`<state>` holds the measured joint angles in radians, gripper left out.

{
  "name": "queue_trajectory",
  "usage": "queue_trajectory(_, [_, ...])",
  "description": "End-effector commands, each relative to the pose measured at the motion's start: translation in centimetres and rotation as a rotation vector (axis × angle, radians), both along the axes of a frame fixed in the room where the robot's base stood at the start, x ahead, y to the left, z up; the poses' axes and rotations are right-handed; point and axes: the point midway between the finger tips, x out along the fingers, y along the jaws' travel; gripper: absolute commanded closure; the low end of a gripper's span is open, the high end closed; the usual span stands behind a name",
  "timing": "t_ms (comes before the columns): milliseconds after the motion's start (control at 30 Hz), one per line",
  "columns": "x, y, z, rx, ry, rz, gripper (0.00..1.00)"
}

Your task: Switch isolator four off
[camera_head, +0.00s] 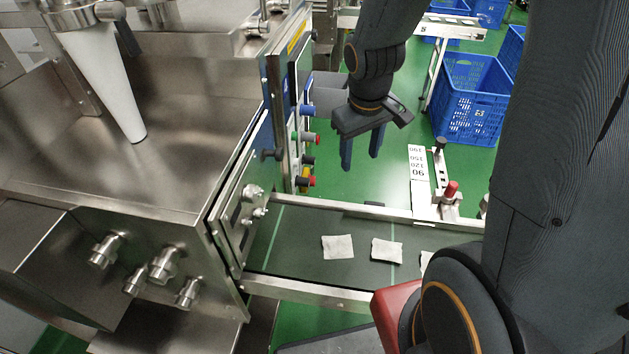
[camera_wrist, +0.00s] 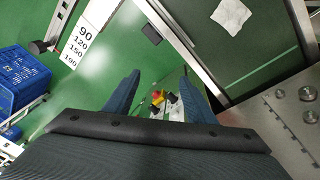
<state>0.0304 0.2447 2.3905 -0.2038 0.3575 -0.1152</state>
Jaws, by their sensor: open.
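My gripper (camera_head: 361,158) is open and empty, its two blue fingers pointing down over the green floor, right of the machine's control panel. It also shows in the wrist view (camera_wrist: 158,92), with a gap between the fingers. The panel (camera_head: 293,75) is seen nearly edge-on and carries a blue knob (camera_head: 307,110), a red knob (camera_head: 312,139), a black knob (camera_head: 307,160) and a red-and-yellow knob (camera_head: 307,181). In the wrist view a small red-and-yellow part (camera_wrist: 158,97) shows between the fingers. I cannot read any isolator number or switch position.
A conveyor (camera_head: 300,228) with white teabags (camera_head: 338,247) runs below the panel. A scale plate (camera_head: 418,165) and a red-knobbed clamp (camera_head: 450,190) stand on its far rail. Blue crates (camera_head: 470,105) stand behind. Open floor lies under my gripper.

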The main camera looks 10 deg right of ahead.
Motion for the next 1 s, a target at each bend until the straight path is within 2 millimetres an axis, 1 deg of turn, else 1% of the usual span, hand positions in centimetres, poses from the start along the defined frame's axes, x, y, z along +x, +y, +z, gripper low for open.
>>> queue_trajectory(33, [2.4, -0.6, -2.3, -0.015, -0.019, 0.052, 0.5])
queue_trajectory(67, [3.8, -0.9, -3.3, -0.025, -0.035, 0.088, 0.5])
queue_trajectory(100, [5.6, -1.2, -4.6, -0.036, -0.056, 0.137, 0.5])
queue_trajectory(167, [8.2, -1.5, -6.7, -0.05, -0.088, 0.211, 0.5])
queue_trajectory(200, [9.9, -1.6, -8.1, -0.059, -0.107, 0.261, 0.5])
queue_trajectory(267, [12.3, -1.7, -10.3, -0.069, -0.138, 0.337, 0.5])
queue_trajectory(300, [13.8, -1.7, -11.8, -0.075, -0.159, 0.388, 0.5])
queue_trajectory(367, [16.0, -1.5, -14.2, -0.081, -0.19, 0.465, 0.5])
queue_trajectory(400, [17.3, -1.4, -15.8, -0.083, -0.209, 0.516, 0.5])
queue_trajectory(467, [19.1, -1.0, -18.4, -0.08, -0.24, 0.588, 0.5])
queue_trajectory(500, [20.1, -0.8, -20.0, -0.079, -0.259, 0.638, 0.5])
queue_trajectory(600, [22.3, 0.0, -23.9, -0.075, -0.306, 0.755, 0.5])
queue_trajectory(733, [23.9, 1.0, -27.8, -0.063, -0.355, 0.873, 0.5])
queue_trajectory(800, [24.4, 1.5, -29.1, -0.058, -0.375, 0.917, 0.5])
queue_trajectory(867, [24.6, 1.7, -30.0, -0.054, -0.387, 0.942, 0.5])
queue_trajectory(1000, [25.0, 2.2, -31.1, -0.05, -0.401, 0.972, 0.5])
